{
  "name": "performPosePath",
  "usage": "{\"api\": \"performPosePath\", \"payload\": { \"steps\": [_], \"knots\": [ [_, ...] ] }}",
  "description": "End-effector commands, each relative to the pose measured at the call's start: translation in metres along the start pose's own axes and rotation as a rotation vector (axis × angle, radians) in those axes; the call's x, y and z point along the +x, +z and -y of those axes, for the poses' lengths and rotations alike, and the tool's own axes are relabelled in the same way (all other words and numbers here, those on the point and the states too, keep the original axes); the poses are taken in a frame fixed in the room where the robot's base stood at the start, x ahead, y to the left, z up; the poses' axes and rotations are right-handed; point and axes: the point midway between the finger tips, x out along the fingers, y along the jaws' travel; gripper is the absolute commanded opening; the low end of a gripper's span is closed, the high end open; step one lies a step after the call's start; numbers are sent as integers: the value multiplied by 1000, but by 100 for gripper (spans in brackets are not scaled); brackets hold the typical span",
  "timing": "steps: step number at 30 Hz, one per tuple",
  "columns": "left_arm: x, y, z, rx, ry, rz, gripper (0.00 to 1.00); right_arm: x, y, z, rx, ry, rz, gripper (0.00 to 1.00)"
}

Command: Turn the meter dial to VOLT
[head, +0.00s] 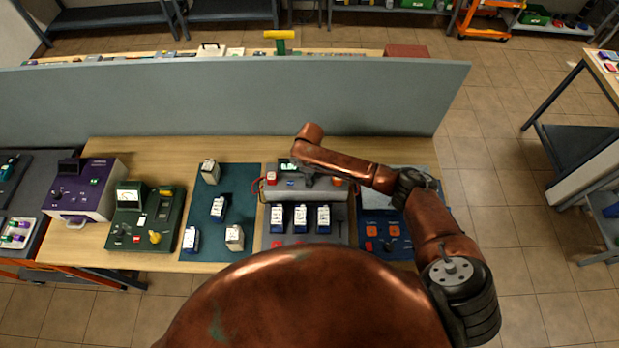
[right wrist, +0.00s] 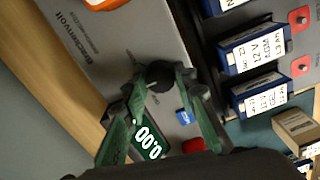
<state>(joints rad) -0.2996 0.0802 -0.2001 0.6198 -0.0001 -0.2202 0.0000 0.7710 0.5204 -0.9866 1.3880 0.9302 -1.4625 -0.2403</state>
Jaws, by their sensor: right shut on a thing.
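The grey battery test station (head: 335,236) stands on the bench, with a small display at its back. In the right wrist view its grey panel (right wrist: 90,62) carries a lit display (right wrist: 149,143) reading 0.00. The black meter dial (right wrist: 158,72) sits between the green fingertips of my right gripper (right wrist: 163,80), which is shut on it. Which mark the dial points to cannot be read. In the head view my right gripper (head: 308,181) is small and dark over the station's back part, and the dial cannot be made out there. My left gripper is not in view.
A blue button (right wrist: 184,116) and a red part (right wrist: 193,145) are close to the fingers. Several blue batteries (head: 298,218) stand in the station. A green meter (head: 165,210) and a blue panel (head: 375,220) flank the work area. A grey partition (head: 200,100) stands behind.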

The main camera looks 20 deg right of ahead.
Motion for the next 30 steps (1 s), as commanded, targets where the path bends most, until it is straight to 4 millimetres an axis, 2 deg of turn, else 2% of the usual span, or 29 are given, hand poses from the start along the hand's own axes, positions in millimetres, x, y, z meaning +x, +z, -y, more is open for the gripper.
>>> {"api": "performPosePath", "payload": {
  "steps": [2, 3, 10, 20, 23, 30],
  "knots": [
    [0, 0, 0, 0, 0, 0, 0, -1, 0, -1, 0, 1, 0, 2],
    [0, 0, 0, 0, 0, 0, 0, -1, 0, -1, 0, 1, 0, 28],
    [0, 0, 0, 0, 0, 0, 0, 0, 0, 0, -1, 1, 0, 44],
    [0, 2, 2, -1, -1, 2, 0, -4, 0, 0, -2, 1, -1, 44],
    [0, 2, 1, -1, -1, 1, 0, -14, 0, -1, -2, 2, -1, 44],
    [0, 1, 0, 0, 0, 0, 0, -63, 0, -1, -3, 4, -2, 44]
  ]
}}
